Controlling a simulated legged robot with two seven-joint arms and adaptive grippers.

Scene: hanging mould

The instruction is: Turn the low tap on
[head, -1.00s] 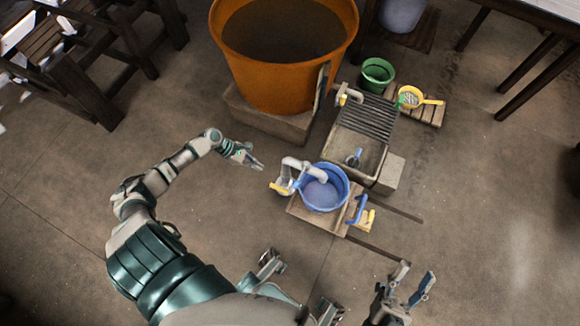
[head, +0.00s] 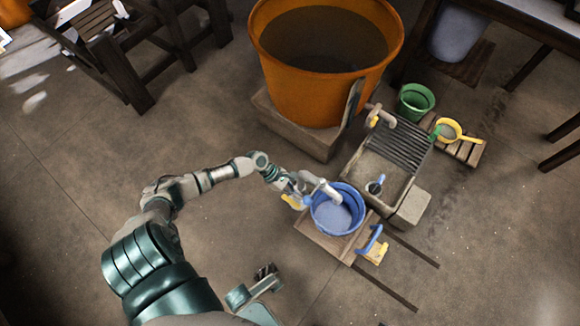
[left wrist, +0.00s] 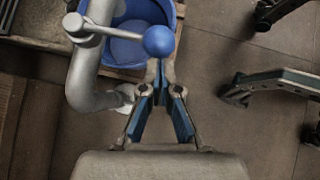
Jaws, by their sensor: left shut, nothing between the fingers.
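The low tap (head: 326,190) is a pale grey bent pipe with its spout over a blue bucket (head: 335,220) on a wooden platform. In the left wrist view the tap's pipe (left wrist: 84,78) stands left of my gripper. Its thin lever (left wrist: 112,33) runs sideways and ends in a blue ball (left wrist: 158,41). My left gripper (head: 287,183) is beside the tap, on its left. In the left wrist view my left gripper (left wrist: 158,68) is shut and empty, its tips just below the ball; I cannot tell if they touch.
A large orange tub (head: 325,80) stands on a stone block behind. A stone sink (head: 385,170) with another tap (head: 378,115) is to the right.

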